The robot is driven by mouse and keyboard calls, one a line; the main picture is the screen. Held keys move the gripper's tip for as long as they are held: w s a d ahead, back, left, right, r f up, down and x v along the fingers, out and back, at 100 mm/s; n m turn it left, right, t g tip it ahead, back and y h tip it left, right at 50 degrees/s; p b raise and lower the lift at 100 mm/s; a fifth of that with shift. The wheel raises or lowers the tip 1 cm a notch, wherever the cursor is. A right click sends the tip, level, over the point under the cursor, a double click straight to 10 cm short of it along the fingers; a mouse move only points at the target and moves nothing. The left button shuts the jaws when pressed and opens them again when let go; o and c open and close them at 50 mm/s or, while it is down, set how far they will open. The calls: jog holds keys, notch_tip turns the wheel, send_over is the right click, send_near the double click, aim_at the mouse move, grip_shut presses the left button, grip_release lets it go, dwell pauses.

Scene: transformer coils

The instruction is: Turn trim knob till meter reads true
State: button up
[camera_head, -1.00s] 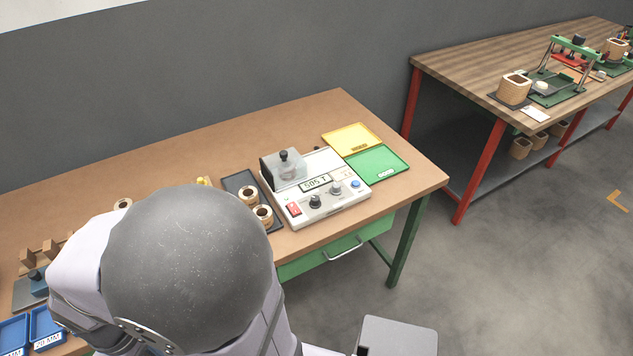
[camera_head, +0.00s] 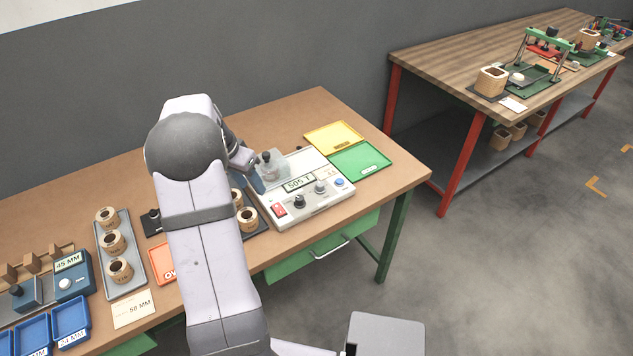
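The meter (camera_head: 310,203) is a white box on the bench. Its display (camera_head: 299,184) seems to read "505 T", though the digits are small. A red switch (camera_head: 279,210) is at left and a blue button (camera_head: 339,182) at right. A clear cover with a dark knob (camera_head: 266,158) stands at the meter's back left.
A yellow tray (camera_head: 333,138) and a green tray (camera_head: 359,161) lie right of the meter. Coils (camera_head: 247,214) stand on a dark tray left of it. A grey tray (camera_head: 130,279) holds more coils further left, near a 45 MM gauge (camera_head: 72,275).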

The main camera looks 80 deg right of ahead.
aim_at(319, 184)
jog(key=s+d+f+m+g, duration=0.1)
jog(key=s+d+m, duration=0.2)
jog(key=s+d, duration=0.3)
jog(key=s+d+m+g, duration=0.1)
jog(key=s+d+m, duration=0.25)
jog(key=s, duration=0.45)
jog(key=shift+n, duration=0.35)
jog(key=shift+p+x, duration=1.25)
jog(key=shift+x, duration=2.45)
jog(key=shift+w, duration=0.15)
jog(key=shift+c, duration=0.6)
jog(key=shift+t, duration=0.3)
grip_shut()
